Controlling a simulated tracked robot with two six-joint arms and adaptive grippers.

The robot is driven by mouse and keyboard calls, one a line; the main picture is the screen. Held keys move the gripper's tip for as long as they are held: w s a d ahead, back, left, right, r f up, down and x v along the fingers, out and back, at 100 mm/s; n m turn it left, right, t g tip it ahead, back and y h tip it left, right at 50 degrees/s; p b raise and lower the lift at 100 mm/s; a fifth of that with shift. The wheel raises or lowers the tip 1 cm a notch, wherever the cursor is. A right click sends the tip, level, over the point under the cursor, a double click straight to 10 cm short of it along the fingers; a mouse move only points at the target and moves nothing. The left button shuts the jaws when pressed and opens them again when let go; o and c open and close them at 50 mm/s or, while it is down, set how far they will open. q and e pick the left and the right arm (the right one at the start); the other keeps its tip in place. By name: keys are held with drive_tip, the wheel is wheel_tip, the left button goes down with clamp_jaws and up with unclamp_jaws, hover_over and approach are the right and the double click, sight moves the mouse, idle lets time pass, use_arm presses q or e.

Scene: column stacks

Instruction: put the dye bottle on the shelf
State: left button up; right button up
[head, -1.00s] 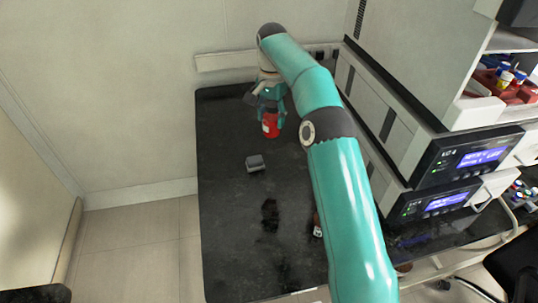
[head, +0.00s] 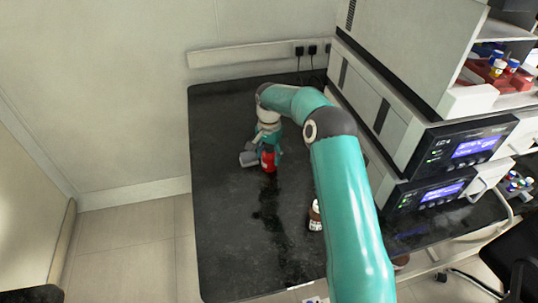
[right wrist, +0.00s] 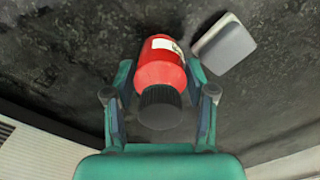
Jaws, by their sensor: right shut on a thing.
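The dye bottle is a red bottle (head: 269,163) with a white label and a dark cap. My right gripper (head: 268,148) is shut on it, over the black table. In the right wrist view the red bottle (right wrist: 162,72) sits between the two teal fingers, its black ribbed cap towards the camera. I cannot tell how high its base is above the table. Shelves with a white edge (head: 515,100) stand at the upper right, far from the gripper. My left gripper is not in view.
A small grey block (head: 249,158) is close to the left of the bottle; it also shows in the wrist view (right wrist: 223,43). A brown bottle (head: 315,215) stands by my right arm. Grey instruments (head: 455,150) line the right side. A red rack (head: 490,75) holds small bottles.

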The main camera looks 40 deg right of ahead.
drive_tip(key=shift+f, duration=0.25)
drive_tip(key=o, duration=0.9)
drive_tip(key=shift+f, duration=0.15)
drive_tip(key=shift+c, duration=0.2)
drive_tip(key=o, duration=0.4)
drive_tip(key=shift+o, duration=0.2)
